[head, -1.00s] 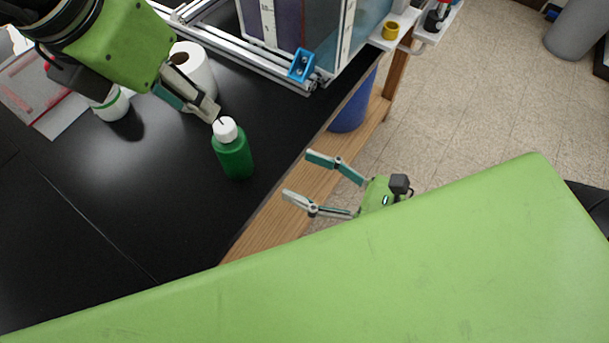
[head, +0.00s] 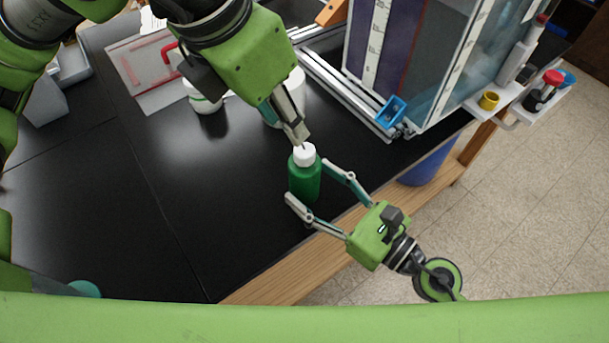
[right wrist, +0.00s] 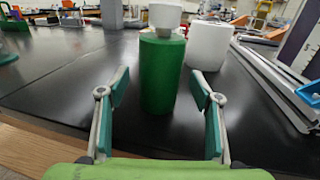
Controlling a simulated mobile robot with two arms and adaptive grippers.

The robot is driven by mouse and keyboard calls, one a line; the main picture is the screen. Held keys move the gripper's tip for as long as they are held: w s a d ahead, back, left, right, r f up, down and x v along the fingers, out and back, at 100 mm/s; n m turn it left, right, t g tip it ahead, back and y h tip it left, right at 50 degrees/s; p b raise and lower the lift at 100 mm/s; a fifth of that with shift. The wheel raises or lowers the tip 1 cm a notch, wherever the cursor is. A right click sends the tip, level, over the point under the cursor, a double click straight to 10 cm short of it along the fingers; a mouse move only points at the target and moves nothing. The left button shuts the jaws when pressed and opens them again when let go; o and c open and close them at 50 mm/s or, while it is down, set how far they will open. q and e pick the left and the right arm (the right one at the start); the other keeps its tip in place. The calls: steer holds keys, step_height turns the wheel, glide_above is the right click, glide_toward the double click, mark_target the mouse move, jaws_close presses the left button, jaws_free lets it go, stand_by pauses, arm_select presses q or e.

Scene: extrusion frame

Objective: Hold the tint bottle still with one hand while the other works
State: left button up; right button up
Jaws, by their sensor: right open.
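The green tint bottle (head: 304,176) with its white cap stands upright on the black tabletop near its front edge. My right gripper (head: 309,182) is open, with a fingertip on each side of the bottle. In the right wrist view the bottle (right wrist: 163,75) stands upright between the spread fingers (right wrist: 158,80), with gaps on both sides. My left gripper (head: 299,135) is above the bottle, its fingertips close to the cap. Its fingers overlap in the head view, so their opening and any contact with the cap are unclear.
A white roll (right wrist: 208,46) stands behind the bottle. A white jar with a green band (head: 205,98) is farther left. The metal extrusion frame (head: 345,92) with a blue bracket (head: 391,110) and a clear tank is at right. The tabletop left of the bottle is clear.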

mark_target(305, 149)
steer(key=shift+x, duration=1.4)
steer(key=c, duration=1.3)
arm_select(q)
steer(key=o, duration=0.4)
steer(key=w+d+r+n+g+y, duration=0.3)
steer(key=n, duration=1)
step_height(305, 149, down, 12)
steer(key=shift+s+f, duration=0.1)
steer(key=shift+f, duration=0.1)
